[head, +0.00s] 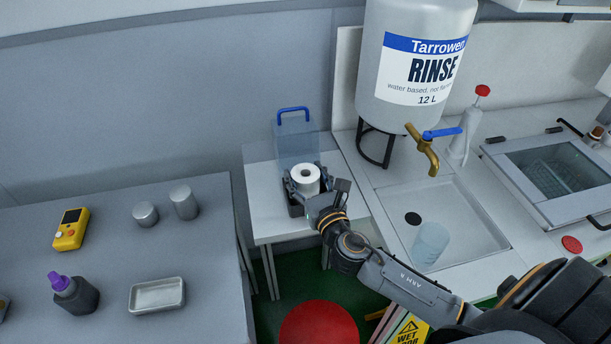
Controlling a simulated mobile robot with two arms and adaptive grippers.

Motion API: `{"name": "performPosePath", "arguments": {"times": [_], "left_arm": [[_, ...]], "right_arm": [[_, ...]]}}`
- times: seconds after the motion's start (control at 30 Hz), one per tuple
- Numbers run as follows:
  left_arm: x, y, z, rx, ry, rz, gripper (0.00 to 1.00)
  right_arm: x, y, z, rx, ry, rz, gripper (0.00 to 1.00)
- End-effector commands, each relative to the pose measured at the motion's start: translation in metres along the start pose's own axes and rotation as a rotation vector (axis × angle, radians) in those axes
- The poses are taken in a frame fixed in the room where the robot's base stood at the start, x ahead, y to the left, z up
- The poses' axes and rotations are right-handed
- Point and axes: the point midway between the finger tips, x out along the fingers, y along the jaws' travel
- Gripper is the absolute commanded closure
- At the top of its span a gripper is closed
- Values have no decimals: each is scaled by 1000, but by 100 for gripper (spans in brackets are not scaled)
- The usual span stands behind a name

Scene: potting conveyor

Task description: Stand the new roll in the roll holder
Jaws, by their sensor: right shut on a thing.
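The white roll (306,178) stands upright with its round core hole facing up, on or just above the small white side table. My right gripper (311,192) reaches in from the lower right and is shut on the roll, with fingers at its sides. A dark, low-walled piece (294,208) shows at the roll's lower left; it may be the roll holder, but my gripper and the roll hide most of it. I cannot tell whether the roll's bottom touches it. My left gripper is out of view.
A clear bluish box (296,143) with a blue handle stands right behind the roll. The sink (460,215) with a clear cup (430,243) and the rinse tank (415,55) are to the right. A grey bench (110,230) with several items is left. A red round top (318,325) is below.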

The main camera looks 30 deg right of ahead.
Motion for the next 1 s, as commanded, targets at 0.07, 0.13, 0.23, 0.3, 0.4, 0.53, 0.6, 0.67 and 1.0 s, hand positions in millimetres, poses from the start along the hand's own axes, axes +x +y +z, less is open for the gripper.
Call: {"name": "performPosePath", "arguments": {"times": [0.07, 0.13, 0.23, 0.3, 0.4, 0.53, 0.6, 0.67, 1.0], "left_arm": [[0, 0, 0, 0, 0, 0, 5], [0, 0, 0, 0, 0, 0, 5], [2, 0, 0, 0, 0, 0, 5], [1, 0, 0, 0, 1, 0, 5], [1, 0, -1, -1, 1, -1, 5], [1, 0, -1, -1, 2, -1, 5], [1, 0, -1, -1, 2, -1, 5], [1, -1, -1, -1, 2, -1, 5], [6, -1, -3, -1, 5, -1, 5]], "right_arm": [[0, 0, 1, 0, -1, 0, 76], [0, 0, 1, 0, -1, 0, 76], [0, 0, -2, 0, -1, 0, 76], [0, 0, -2, 1, 0, 0, 29], [0, 0, -2, 1, 1, -1, 17], [0, 0, -2, 1, 1, -1, 17], [0, 0, -2, 1, 1, -1, 17], [0, 0, -2, 1, 0, -1, 17], [-35, 0, -2, 2, 3, 0, 17]]}}
